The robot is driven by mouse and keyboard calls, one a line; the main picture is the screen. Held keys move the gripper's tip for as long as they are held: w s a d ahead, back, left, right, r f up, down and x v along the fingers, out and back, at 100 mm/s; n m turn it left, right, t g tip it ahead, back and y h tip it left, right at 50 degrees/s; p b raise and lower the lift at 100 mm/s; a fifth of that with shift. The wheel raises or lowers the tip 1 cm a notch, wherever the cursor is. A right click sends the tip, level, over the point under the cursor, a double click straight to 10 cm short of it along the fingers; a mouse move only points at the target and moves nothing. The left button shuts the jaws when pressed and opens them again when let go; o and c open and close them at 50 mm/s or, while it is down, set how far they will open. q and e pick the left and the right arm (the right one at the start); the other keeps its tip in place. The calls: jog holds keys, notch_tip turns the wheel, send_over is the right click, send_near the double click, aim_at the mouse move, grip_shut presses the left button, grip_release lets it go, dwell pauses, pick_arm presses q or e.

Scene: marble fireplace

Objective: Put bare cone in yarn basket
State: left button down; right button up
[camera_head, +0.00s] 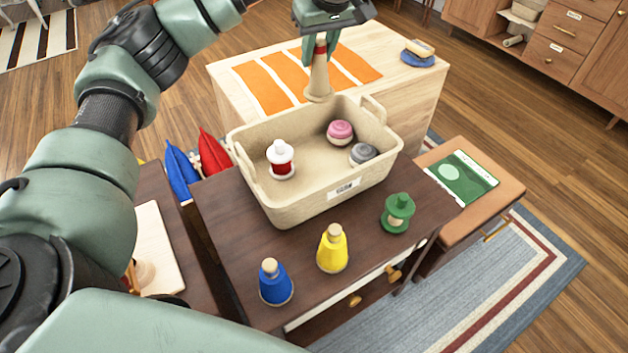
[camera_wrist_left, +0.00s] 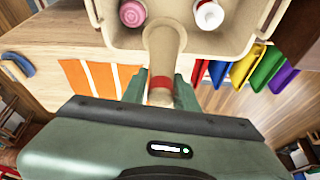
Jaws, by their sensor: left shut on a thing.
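The bare cone (camera_head: 318,80) is tan with a red band near its narrow end. My left gripper (camera_head: 321,40) is shut on it by the banded end and holds it up at the far side of the yarn basket. The cone (camera_wrist_left: 163,50) also shows in the left wrist view, its wide end over the basket rim in the picture. The yarn basket (camera_head: 318,197) is beige with two handles and stands on a dark table. Inside are a red and white spool (camera_head: 281,160), a pink ball (camera_head: 340,132) and a grey ball (camera_head: 362,154). My right gripper does not show.
Blue (camera_head: 275,284), yellow (camera_head: 332,250) and green (camera_head: 398,213) cones stand in front of the basket. Behind it is a pale wooden table (camera_head: 415,95) with an orange-striped cloth (camera_head: 270,84). The basket's middle front floor looks free.

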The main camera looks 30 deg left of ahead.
aim_at(313, 79)
pick_arm(q)
jog(key=shift+w+a+f+n+b, duration=0.1)
jog(key=shift+w+a+n+b, duration=0.2)
jog(key=shift+a+n+b, duration=0.3)
jog(key=shift+f, duration=0.25)
notch_tip(313, 79, down, 6)
jog(key=shift+r+b, duration=0.1)
jog(key=shift+b, duration=0.75)
notch_tip(313, 79, down, 14)
jog(key=shift+r+b, duration=0.2)
jog(key=shift+b, duration=1.05)
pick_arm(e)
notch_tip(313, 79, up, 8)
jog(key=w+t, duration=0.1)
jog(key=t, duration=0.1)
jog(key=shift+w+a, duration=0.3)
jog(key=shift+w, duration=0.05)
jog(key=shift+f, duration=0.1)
